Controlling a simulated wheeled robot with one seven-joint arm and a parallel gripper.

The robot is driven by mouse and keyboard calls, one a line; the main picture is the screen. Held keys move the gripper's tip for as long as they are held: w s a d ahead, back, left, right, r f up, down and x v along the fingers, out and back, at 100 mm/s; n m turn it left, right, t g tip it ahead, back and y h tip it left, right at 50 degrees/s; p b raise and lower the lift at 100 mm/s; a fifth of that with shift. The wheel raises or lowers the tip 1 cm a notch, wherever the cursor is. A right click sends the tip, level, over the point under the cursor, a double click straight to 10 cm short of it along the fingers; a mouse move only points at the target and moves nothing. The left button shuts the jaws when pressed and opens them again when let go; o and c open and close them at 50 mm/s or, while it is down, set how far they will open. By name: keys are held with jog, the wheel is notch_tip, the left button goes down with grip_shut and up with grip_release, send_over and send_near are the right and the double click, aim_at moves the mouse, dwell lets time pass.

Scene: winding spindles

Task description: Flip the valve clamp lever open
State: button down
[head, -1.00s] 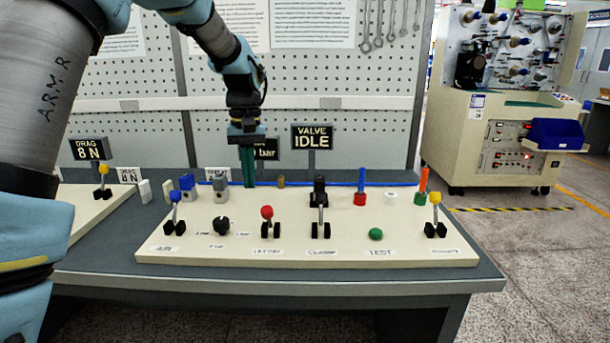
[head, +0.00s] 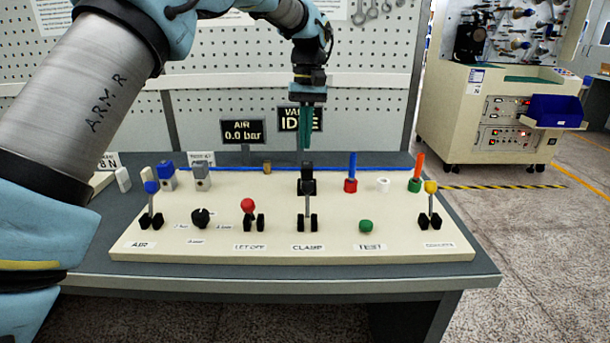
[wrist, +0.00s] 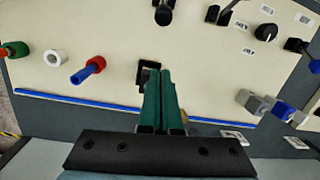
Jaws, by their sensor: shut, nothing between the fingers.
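The clamp lever (head: 308,207) stands upright on the cream panel, above the label CLAMP, with a grey shaft and black pivot blocks. Its knob looks black in the head view, in line with a black block (head: 307,180) just behind it. In the wrist view a black lever knob (wrist: 163,16) shows at the top, beyond the fingertips. My gripper (head: 305,148) points down with its green fingers together, above and behind the clamp lever, apart from it. In the wrist view the shut fingers (wrist: 160,75) partly cover the black block (wrist: 147,74).
The VALVE IDLE sign (head: 300,118) stands behind my gripper, and the AIR sign (head: 243,131) is left of it. The red-knobbed lever (head: 248,207) is left of the clamp lever. A green button (head: 366,226) and a red-and-blue post (head: 351,178) are to the right.

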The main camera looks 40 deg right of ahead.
aim_at(307, 187)
jog(key=f, duration=0.3)
jog(key=a+f+p, duration=0.1)
jog(key=f, duration=0.2)
jog(key=f+p, duration=0.1)
jog(key=f, duration=0.2)
jog(key=shift+s+a, duration=0.15)
jog(key=shift+s, duration=0.15)
jog(key=shift+s+a+r+p, duration=0.2)
jog(key=shift+s+a+p, duration=0.15)
jog(key=shift+s, duration=0.2)
jog(key=shift+s+a+r+p, duration=0.25)
jog(key=shift+s+p, duration=0.15)
jog(key=shift+s, duration=0.1)
jog(key=shift+s+a+r+p, duration=0.2)
jog(key=shift+s+a+p, duration=0.15)
jog(key=shift+s, duration=0.2)
jog(key=shift+d, duration=0.1)
